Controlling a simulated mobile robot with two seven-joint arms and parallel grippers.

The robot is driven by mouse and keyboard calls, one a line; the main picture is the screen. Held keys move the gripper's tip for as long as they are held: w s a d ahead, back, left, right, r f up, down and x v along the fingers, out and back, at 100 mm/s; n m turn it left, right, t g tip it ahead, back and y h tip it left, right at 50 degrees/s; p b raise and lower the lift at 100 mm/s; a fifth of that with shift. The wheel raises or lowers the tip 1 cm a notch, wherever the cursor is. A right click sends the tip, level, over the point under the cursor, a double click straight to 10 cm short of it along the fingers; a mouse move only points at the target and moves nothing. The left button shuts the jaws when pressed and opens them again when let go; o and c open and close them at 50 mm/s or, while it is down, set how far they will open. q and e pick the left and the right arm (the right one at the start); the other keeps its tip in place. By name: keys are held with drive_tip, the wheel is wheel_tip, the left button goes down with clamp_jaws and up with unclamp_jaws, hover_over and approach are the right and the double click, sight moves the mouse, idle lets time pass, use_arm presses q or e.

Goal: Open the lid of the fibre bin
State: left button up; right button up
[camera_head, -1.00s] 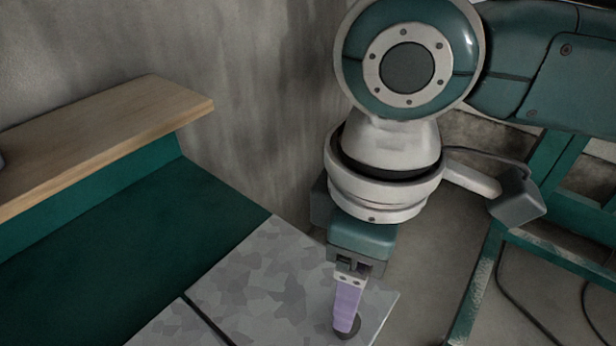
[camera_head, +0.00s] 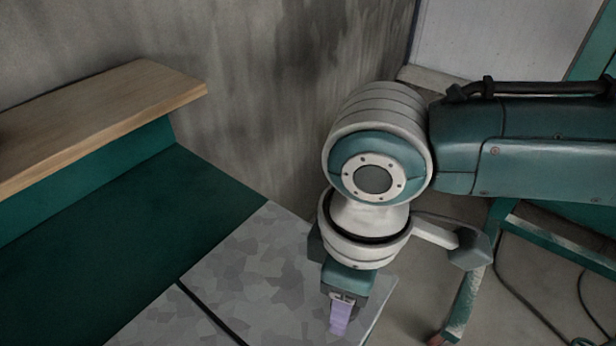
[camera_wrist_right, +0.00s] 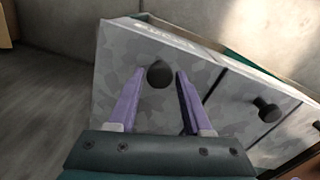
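The fibre bin shows as grey mottled lid panels (camera_head: 262,270) split by a dark seam. In the right wrist view the near panel (camera_wrist_right: 130,48) has a round black knob (camera_wrist_right: 159,74). A second panel to its right carries another black knob (camera_wrist_right: 268,110). My right gripper (camera_head: 338,332) points down at the panel in the head view, its purple fingers low in the picture. In the right wrist view the gripper (camera_wrist_right: 160,80) is open, with one fingertip on each side of the near knob and visible gaps. Contact with the knob is not visible. My left gripper is out of view.
A wooden shelf (camera_head: 90,115) runs along the left above a dark green surface (camera_head: 150,215). A concrete wall (camera_head: 260,80) stands behind. A green metal frame (camera_head: 560,240) and loose cables are at the right, beyond my arm.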

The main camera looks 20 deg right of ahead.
clamp_jaws()
idle(1.0)
